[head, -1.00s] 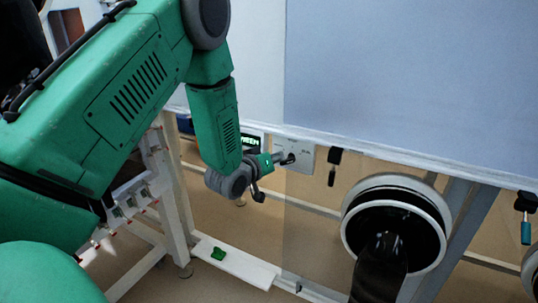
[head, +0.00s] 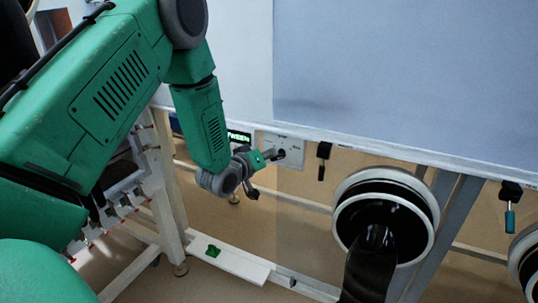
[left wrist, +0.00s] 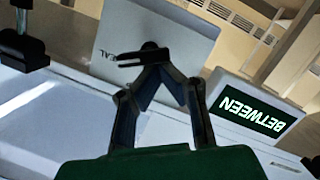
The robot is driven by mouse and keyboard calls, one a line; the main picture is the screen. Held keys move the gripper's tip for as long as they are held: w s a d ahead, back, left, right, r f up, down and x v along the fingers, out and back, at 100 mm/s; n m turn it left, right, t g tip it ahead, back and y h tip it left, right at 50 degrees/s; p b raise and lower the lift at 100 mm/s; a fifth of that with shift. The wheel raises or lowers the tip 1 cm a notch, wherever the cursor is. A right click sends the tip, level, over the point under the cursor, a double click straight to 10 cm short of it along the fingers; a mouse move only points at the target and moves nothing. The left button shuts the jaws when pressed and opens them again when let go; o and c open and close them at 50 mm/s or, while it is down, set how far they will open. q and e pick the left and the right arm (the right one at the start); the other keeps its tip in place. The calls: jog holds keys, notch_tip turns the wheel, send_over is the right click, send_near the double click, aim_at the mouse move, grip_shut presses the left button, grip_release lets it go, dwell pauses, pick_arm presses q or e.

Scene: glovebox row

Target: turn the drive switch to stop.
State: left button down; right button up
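The exact contact is small and partly hidden. Beside the plate a display (left wrist: 252,107) reads "BETWEEN". My right gripper is not in view.
A round port with a black glove (head: 385,217) juts out to the right, below the rail. Dark-handled items (head: 323,158) hang from the rail. A green object (head: 212,251) lies on a low white ledge (head: 238,264). Left of it stands a white frame.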

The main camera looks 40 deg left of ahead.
pick_arm(q)
jog(key=shift+a+f+n+t+h+b, duration=0.1)
jog(key=shift+f+n+t+h+b, duration=0.3)
jog(key=shift+n, duration=0.95)
jog(key=shift+a+f+n+t+h+b, duration=0.2)
jog(key=shift+f+n+b, duration=0.25)
jog(key=shift+n, duration=0.95)
jog(key=shift+a+f+n+t+h+b, duration=0.1)
jog(key=shift+f+n+t+h+b, duration=0.25)
jog(key=shift+n, duration=1)
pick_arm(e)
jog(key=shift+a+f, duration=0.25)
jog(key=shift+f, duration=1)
pick_arm(q)
jog(key=shift+d+f+n+b, duration=0.15)
jog(key=shift+f+n+b, duration=0.1)
jog(key=shift+n+b, duration=0.5)
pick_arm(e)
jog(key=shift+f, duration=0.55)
